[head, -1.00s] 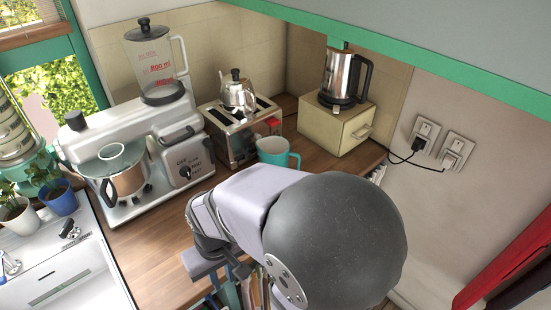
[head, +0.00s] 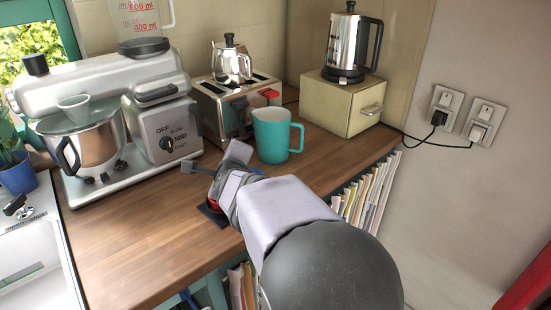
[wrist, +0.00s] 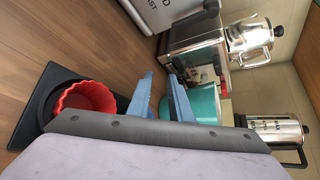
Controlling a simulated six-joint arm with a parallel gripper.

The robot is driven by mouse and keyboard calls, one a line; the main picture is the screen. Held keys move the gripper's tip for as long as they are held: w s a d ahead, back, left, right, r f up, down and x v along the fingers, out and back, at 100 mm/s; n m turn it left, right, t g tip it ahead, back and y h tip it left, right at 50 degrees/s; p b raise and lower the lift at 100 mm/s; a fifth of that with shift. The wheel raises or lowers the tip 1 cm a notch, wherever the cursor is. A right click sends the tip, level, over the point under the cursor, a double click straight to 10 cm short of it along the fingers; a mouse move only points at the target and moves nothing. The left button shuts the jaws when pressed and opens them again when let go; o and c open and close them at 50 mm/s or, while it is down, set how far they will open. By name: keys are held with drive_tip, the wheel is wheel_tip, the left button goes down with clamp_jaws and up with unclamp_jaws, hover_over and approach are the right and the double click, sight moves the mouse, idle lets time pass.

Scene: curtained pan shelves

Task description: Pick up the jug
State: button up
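The turquoise jug (head: 274,136) stands upright on the wooden counter in the head view, in front of the toaster, its handle to the right. It shows partly in the wrist view (wrist: 203,103), behind the right-hand finger and my gripper's grey body. My gripper's two blue fingers (wrist: 161,92) are apart in the wrist view, with nothing seen between them. The jug lies beyond them to the right. In the head view my gripper is over the counter, in front and to the left of the jug, apart from it; its fingertips are hard to make out there.
A red fluted cup (wrist: 86,98) sits on a black square base (wrist: 38,106) near my gripper. A toaster (head: 210,108) bearing a metal pot (head: 232,66), a mixer (head: 165,130), and a cream box (head: 340,106) under a kettle (head: 345,45) stand behind. The counter's front left is clear.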

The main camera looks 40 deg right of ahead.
sight(302, 137)
drive_tip(key=d+m+h+b, duration=0.1)
drive_tip(key=d+m+b, duration=0.1)
drive_tip(key=s+d+m+h+b, duration=0.1)
drive_tip(key=d+m+h+b, duration=0.1)
drive_tip(key=d+m, duration=0.1)
drive_tip(key=s+d+f+m+h+b, duration=0.1)
drive_tip(key=d+m+b, duration=0.1)
drive_tip(key=d+m, duration=0.1)
drive_tip(key=shift+s+d+h, duration=0.1)
drive_tip(key=shift+d+h, duration=0.15)
drive_tip(key=shift+h, duration=0.15)
drive_tip(key=s+d+m+h+b, duration=0.1)
drive_tip(key=d+m+b, duration=0.1)
drive_tip(key=m, duration=0.1)
drive_tip(key=s+d+m+g+h+b, duration=0.1)
drive_tip(key=s+d+m+b, duration=0.1)
drive_tip(key=m, duration=0.1)
drive_tip(key=s+d+m+g+h+b, duration=0.1)
drive_tip(key=s+d+m+h, duration=0.1)
drive_tip(key=d+m, duration=0.1)
drive_tip(key=shift+s+r+b, duration=0.1)
drive_tip(key=shift+r+b, duration=0.1)
drive_tip(key=shift+b, duration=0.2)
drive_tip(key=shift+s+d+r+m+g+h, duration=0.15)
drive_tip(key=shift+s+d+m+g+h, duration=0.2)
drive_tip(key=shift+m, duration=0.25)
drive_tip(key=shift+p+x, duration=0.45)
drive_tip(key=shift+x, duration=2.85)
drive_tip(key=shift+w, duration=0.15)
